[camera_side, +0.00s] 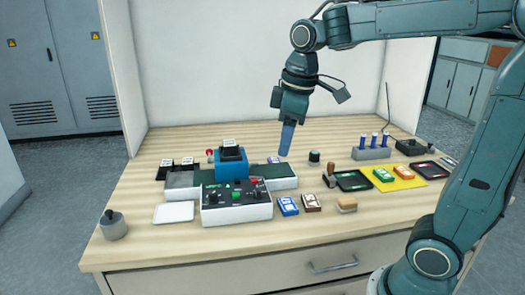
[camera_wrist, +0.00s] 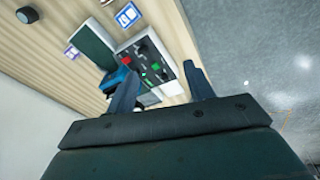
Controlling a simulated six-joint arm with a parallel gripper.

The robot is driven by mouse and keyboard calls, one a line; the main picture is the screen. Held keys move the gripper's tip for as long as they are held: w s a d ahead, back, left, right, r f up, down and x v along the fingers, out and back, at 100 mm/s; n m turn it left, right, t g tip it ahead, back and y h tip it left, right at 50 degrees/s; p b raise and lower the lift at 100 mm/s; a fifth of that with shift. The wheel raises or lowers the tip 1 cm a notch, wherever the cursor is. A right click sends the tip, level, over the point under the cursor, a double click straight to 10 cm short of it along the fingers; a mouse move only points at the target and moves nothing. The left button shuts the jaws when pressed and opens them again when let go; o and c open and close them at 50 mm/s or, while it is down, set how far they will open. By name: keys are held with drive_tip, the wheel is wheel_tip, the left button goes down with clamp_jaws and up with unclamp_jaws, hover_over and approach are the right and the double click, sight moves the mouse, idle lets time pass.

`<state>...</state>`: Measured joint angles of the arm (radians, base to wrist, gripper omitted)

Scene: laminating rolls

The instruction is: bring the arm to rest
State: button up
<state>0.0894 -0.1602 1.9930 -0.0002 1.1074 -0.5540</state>
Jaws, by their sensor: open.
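My gripper (camera_side: 286,150) hangs pointing down above the middle of the wooden worktable (camera_side: 190,250), clear of everything on it. In the wrist view my gripper (camera_wrist: 160,88) shows its two fingers spread apart with nothing between them. Below and left of it in the side view stands the blue laminating machine (camera_side: 231,165) on a dark green bed (camera_side: 280,177). In front of that is a grey control box (camera_side: 237,207) with red and green buttons.
Around the table lie a white tray (camera_side: 174,212), a blue card pack (camera_side: 288,206), a yellow mat (camera_side: 405,183) with packs, a holder with blue-topped pieces (camera_side: 371,153) and a grey weight (camera_side: 113,226). White panels (camera_side: 240,60) stand behind. Air around my gripper is free.

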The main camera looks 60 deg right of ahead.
drive_tip(key=s+a+f+m+t, duration=0.1)
drive_tip(key=s+m, duration=0.1)
drive_tip(key=s, duration=0.5)
drive_tip(key=s+a+f+m+t, duration=0.2)
drive_tip(key=s+m, duration=0.1)
drive_tip(key=s, duration=0.4)
drive_tip(key=shift+f, duration=0.15)
